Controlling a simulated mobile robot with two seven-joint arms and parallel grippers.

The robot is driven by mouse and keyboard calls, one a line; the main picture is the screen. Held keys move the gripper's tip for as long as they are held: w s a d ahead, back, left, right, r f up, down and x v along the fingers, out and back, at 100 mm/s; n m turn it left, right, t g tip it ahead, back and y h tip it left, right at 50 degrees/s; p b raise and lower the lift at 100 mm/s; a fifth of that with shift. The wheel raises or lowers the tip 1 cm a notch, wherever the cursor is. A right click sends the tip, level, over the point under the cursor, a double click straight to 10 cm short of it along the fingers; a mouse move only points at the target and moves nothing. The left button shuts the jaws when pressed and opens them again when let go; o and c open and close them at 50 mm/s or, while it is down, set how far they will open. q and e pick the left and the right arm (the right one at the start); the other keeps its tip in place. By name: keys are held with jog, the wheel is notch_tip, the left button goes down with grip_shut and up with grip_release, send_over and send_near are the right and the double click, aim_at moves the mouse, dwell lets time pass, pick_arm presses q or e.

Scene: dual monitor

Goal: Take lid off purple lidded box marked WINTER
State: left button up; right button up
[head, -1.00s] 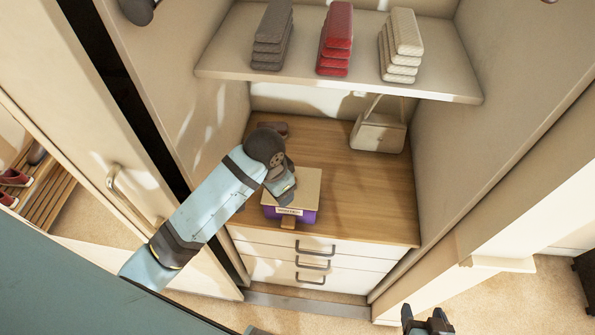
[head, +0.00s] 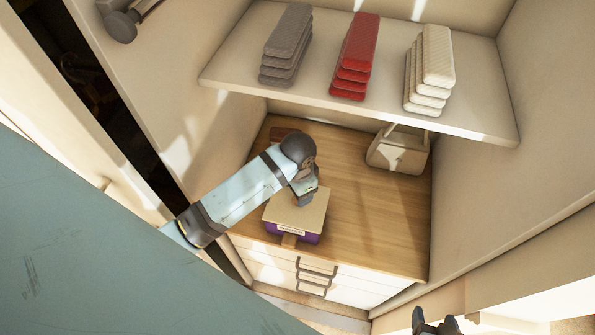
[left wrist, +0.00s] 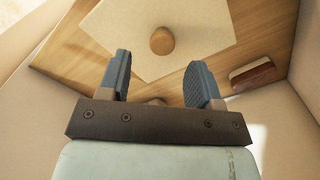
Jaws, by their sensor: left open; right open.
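The purple box (head: 318,238) stands on the wooden counter, with a flat tan lid (head: 290,212) on it and a label, too small to read surely, on its front. In the left wrist view the lid (left wrist: 205,25) has a round wooden knob (left wrist: 163,40) in its middle. My left gripper (head: 305,195) is over the back part of the lid. In the left wrist view its open fingers (left wrist: 160,65) point towards the knob, which appears just beyond the fingertips, not gripped. My right gripper (head: 437,322) is open and empty at the bottom edge, away from the box.
The counter (head: 365,225) is clear to the right of the box. A shelf (head: 330,105) with folded stacks overhangs the counter. Closet walls stand on both sides.

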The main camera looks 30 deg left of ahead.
aim_at(282, 208)
pick_arm(q)
jog(key=shift+w+a+f, duration=0.1)
jog(key=shift+f, duration=2.65)
jog(key=c, duration=1)
